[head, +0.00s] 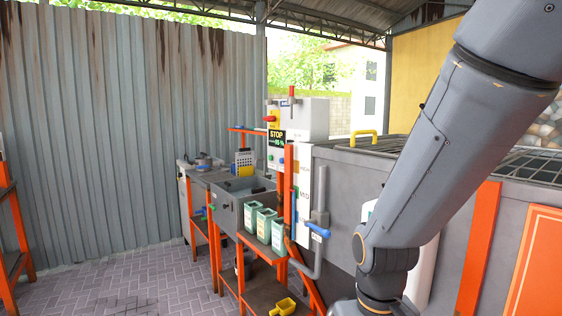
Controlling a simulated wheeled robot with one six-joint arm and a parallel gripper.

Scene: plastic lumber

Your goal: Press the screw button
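A pale control box (309,118) stands left of my arm, with its panel facing left. A dark display (277,135) on it reads STOP in yellow, with green digits below. A red button (269,118) sticks out near a yellow plate above the display. Small coloured buttons (269,163) sit below the display. Their labels are too small to read, so I cannot tell which one is the screw button. My arm comes down from the upper right and leaves the picture at the bottom. My gripper is not in view.
A large grey machine (338,185) stands right of the panel, with a blue-handled pipe (318,228) at its front. Green-white containers (266,225) stand on an orange-framed bench beside a grey sink-like tub (245,185). A yellow scoop (283,307) lies low. Paved floor (120,285) at left is clear.

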